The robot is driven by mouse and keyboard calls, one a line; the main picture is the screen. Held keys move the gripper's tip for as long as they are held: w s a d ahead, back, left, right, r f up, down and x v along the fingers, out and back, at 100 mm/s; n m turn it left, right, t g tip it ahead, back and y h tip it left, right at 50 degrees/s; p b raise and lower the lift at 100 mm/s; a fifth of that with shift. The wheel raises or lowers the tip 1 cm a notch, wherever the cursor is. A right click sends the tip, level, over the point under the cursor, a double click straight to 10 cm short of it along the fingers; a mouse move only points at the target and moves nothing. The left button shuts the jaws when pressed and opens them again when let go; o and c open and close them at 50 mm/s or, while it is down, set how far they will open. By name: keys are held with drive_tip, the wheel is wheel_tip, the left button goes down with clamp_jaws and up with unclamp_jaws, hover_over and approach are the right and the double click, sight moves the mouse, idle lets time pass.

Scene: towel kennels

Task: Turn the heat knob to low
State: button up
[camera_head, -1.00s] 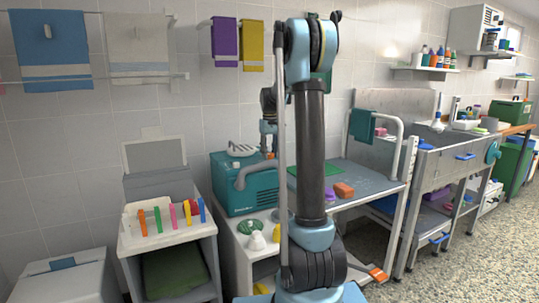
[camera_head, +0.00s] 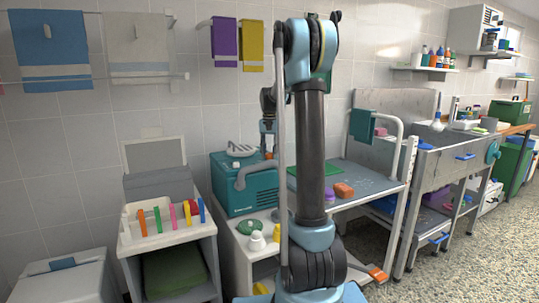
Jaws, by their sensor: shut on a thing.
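The teal dryer box (camera_head: 262,196) stands on a white cabinet left of my arm. It has a pale vented top (camera_head: 241,149) and a grey hose on its front. A small orange part at its top right edge (camera_head: 269,156) looks like the heat knob. My gripper (camera_head: 268,150) points down over this part and is shut on it. The fingertips are small and dark, and my upright arm hides the area just to the right. The knob's pointer and any markings are too small to read.
Below the dryer, a green round item (camera_head: 249,228) and a white bottle (camera_head: 257,241) stand on the cabinet top (camera_head: 232,238). A rack of coloured clips (camera_head: 170,238) is left.

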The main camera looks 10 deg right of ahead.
drive_tip(key=shift+w, duration=0.2)
idle(0.4)
drive_tip(key=o, duration=1.1)
drive_tip(key=shift+s, duration=0.1)
wheel_tip(320, 180, up, 12)
drive_tip(key=shift+f, duration=0.1)
